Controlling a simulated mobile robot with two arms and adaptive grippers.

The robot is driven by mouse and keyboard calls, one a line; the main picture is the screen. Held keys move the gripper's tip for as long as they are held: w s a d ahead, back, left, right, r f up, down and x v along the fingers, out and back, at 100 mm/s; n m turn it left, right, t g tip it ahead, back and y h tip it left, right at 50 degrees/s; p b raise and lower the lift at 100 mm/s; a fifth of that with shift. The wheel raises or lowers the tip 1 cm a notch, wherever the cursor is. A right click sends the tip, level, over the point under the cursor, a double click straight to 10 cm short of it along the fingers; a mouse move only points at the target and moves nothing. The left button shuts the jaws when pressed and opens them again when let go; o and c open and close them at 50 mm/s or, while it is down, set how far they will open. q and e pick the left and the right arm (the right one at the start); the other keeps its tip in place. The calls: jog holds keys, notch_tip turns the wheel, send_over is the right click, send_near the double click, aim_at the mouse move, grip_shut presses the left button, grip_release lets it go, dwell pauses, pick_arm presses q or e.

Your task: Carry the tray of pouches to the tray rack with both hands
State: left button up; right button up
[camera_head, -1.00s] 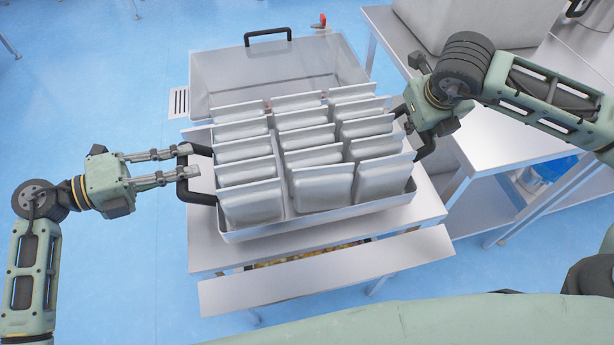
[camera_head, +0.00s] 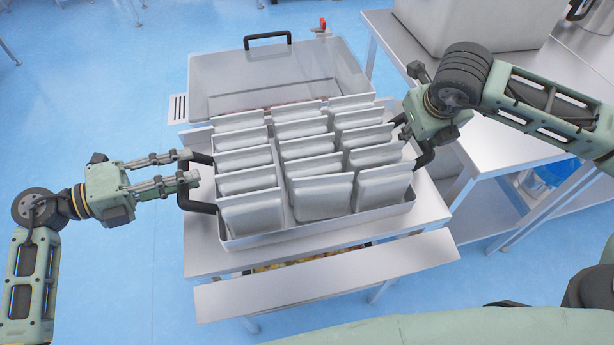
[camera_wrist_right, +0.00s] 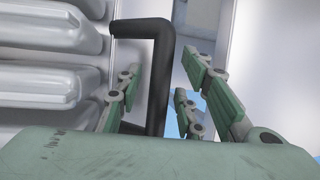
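The metal tray (camera_head: 318,229) holds rows of upright silver-white pouches (camera_head: 322,197) and rests on a steel table. My left gripper (camera_head: 193,166) is at the tray's black left handle (camera_head: 196,206), with its fingers apart, one above the other; contact is unclear. My right gripper (camera_head: 408,127) is at the black right handle (camera_head: 425,158), its fingers partly hidden in the head view. In the right wrist view, that handle (camera_wrist_right: 161,75) stands between the spread fingers (camera_wrist_right: 168,88), with gaps visible. The tray rack cannot be made out.
A clear-walled bin (camera_head: 275,83) with a black handle stands behind the tray. A steel side table (camera_head: 510,135) with a large container (camera_head: 470,22) is at the right. A lower shelf (camera_head: 325,280) juts out in front. Blue floor is open at the left.

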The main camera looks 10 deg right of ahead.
pick_arm(q)
jog(key=shift+a, duration=0.1)
pick_arm(e)
jog(key=shift+s+r, duration=0.1)
jog(key=shift+r, duration=0.15)
pick_arm(q)
jog(key=v, duration=1.1)
jog(key=shift+a, duration=0.4)
pick_arm(e)
jog(key=v, duration=1.1)
jog(key=shift+r, duration=0.3)
pick_arm(q)
jog(key=shift+s, duration=0.1)
pick_arm(e)
jog(key=shift+a, duration=0.1)
